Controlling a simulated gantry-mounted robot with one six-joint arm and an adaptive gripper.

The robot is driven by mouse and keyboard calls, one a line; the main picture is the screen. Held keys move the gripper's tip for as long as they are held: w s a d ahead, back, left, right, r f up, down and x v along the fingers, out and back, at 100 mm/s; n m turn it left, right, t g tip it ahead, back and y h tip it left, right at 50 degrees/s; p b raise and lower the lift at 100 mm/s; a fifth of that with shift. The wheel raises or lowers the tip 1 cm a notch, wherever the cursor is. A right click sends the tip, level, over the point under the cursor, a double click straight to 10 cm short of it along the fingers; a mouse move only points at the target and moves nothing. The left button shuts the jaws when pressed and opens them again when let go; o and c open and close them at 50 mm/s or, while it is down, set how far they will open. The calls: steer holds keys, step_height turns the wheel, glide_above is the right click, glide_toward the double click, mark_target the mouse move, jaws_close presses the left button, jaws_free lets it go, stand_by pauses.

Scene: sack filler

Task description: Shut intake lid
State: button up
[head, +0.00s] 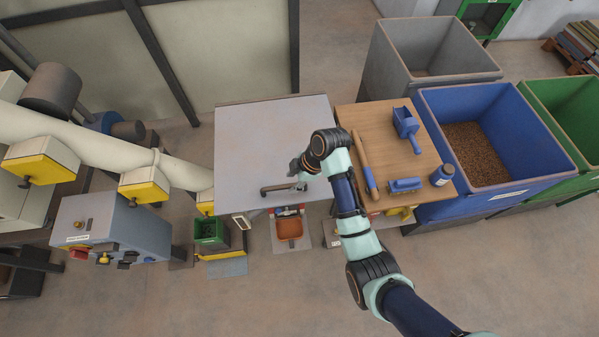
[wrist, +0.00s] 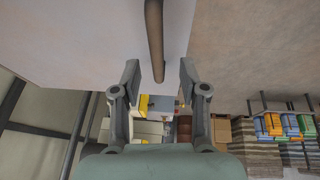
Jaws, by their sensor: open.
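The intake lid (head: 268,130) is a broad pale grey panel in the middle of the head view; I cannot tell its exact tilt. Its brown bar handle (head: 279,188) is near the front edge. My gripper (head: 299,182) is at the right end of this handle. In the wrist view, the lid (wrist: 75,40) fills the upper left and the handle (wrist: 154,35) runs down from the top. The handle's near end lies between the open fingertips of my gripper (wrist: 159,76), with gaps on both sides.
A wooden table (head: 385,130) on the right holds a blue scoop (head: 405,125), a brush (head: 405,185) and a jar (head: 441,176). Beyond stands a blue bin (head: 515,120) of brown pellets. A control cabinet (head: 115,230) stands at left. Open floor lies in front.

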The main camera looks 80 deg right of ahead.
steer(key=v, duration=0.7)
steer(key=shift+s+r, duration=0.1)
steer(key=shift+r, duration=0.05)
steer(key=w+a+r+m+t+h, duration=0.15)
steer(key=w+a+r, duration=0.35)
steer(key=w+a, duration=0.6)
steer(key=w+a+r+m+t+h, duration=0.1)
steer(key=w+a+r+m+t, duration=0.35)
steer(key=a, duration=1.05)
steer(key=w+a+r+n+t+y, duration=0.2)
steer(key=a+r, duration=0.5)
steer(key=a, duration=0.4)
step_height(320, 180, up, 15)
steer(key=a+p, duration=0.1)
steer(key=p, duration=1.2)
steer(key=shift+s+a+f+m, duration=0.2)
steer(key=shift+s+m, duration=0.1)
